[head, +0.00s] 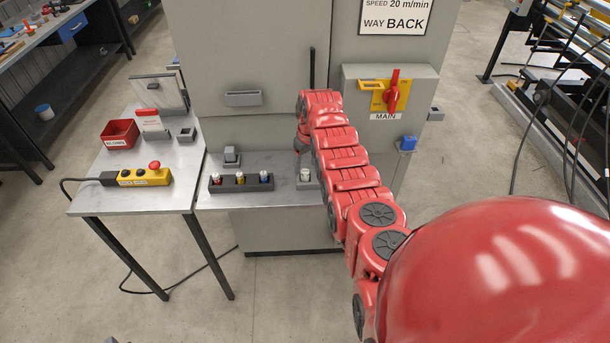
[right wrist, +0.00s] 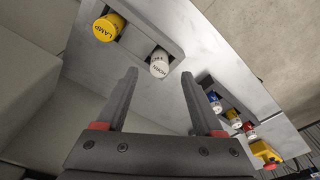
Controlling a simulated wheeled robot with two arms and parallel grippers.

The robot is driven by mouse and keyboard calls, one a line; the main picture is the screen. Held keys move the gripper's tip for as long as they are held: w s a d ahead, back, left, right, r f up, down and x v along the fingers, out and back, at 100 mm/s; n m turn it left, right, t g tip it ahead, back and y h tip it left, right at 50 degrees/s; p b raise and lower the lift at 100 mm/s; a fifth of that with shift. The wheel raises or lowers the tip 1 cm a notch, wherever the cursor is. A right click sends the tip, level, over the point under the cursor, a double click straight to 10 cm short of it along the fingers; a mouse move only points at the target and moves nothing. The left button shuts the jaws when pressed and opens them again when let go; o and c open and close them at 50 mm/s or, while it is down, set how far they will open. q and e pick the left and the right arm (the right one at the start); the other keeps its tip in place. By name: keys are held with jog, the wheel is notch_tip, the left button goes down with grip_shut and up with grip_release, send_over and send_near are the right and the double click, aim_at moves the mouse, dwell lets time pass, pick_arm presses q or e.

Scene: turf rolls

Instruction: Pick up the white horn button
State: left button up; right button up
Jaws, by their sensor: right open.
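The white horn button (right wrist: 159,66), with dark lettering on its cap, sits in a grey holder beside a yellow button marked LAMP (right wrist: 108,27). In the head view, a white button (head: 305,175) shows on the metal bench just below my right gripper (head: 303,153); the arm hides what is beside it. In the right wrist view, my right gripper (right wrist: 160,73) is open and empty. Its two fingers point toward the white button, which appears between the fingertips. No contact with it can be seen. My left gripper is not in view.
A dark block with three coloured buttons (head: 240,184) stands left on the bench. A yellow control box with a red knob (head: 145,177) and a red bin (head: 119,134) are on the left table. The grey cabinet (head: 245,60) rises behind, with a red main switch (head: 392,92).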

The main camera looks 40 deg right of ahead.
aim_at(305, 171)
jog(key=shift+f, duration=0.2)
notch_tip(305, 171, down, 2)
jog(key=shift+w+f+b, duration=0.1)
jog(key=shift+b, duration=0.9)
jog(key=shift+w+f, duration=0.1)
jog(key=shift+f, duration=0.15)
jog(key=shift+r, duration=0.1)
grip_shut()
